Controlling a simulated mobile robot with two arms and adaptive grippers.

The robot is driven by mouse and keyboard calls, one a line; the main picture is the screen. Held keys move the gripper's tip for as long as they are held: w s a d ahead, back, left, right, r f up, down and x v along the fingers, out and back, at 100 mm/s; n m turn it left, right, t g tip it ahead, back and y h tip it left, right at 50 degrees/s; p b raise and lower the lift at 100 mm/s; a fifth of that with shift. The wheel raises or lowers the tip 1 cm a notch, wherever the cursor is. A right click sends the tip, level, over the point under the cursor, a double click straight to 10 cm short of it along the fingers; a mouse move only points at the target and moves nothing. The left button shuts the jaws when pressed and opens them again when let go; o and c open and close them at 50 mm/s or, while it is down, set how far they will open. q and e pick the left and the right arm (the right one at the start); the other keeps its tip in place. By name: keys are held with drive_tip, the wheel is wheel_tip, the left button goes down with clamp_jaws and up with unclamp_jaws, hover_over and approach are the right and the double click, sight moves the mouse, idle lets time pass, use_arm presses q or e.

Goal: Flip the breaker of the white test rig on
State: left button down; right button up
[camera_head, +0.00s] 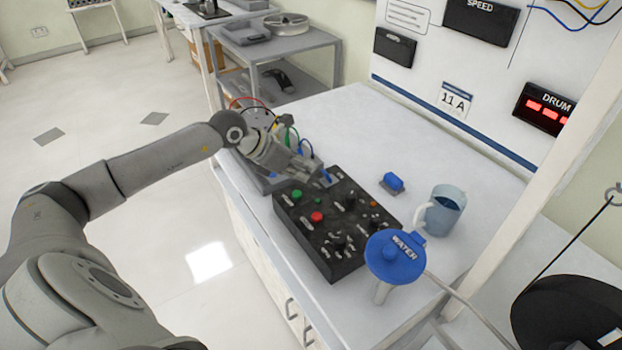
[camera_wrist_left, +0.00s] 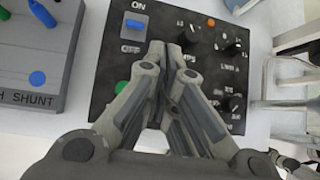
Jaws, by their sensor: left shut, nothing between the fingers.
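A black control box (camera_head: 332,242) with knobs and buttons lies on the white bench. The breaker is a blue switch (camera_wrist_left: 136,24) on this box, with ON printed above it and OFF below it in the left wrist view. Its blue tip (camera_head: 326,176) also shows in the head view, right by my left gripper (camera_head: 316,174). In the left wrist view my left gripper (camera_wrist_left: 184,46) is shut and empty, over the box to the right of the switch. Whether it touches the box is unclear.
A grey box labelled SHUNT (camera_wrist_left: 30,60) with plugs stands left of the control box. A blue WATER valve wheel (camera_head: 396,257), a pale blue mug (camera_head: 446,208) and a small blue object (camera_head: 393,182) stand to the right. The back of the bench is clear.

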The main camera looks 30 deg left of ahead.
sight(327, 176)
use_arm(q)
drive_tip(key=a, duration=0.1)
drive_tip(key=a+y, duration=0.1)
drive_tip(key=a, duration=0.1)
drive_tip(key=shift+s+a, duration=0.25)
drive_tip(key=shift+a, duration=0.05)
drive_tip(key=p+x, duration=0.2)
drive_tip(key=x, duration=0.6)
drive_tip(key=shift+w+f, duration=0.15)
drive_tip(key=shift+f, duration=0.2)
drive_tip(key=shift+w+d+f, duration=0.2)
drive_tip(key=shift+w+f, duration=0.15)
drive_tip(key=shift+f, duration=0.2)
drive_tip(key=shift+r, duration=0.1)
drive_tip(key=shift+r+g, duration=0.1)
drive_tip(key=shift+g, duration=0.2)
drive_tip(key=shift+w, duration=0.1)
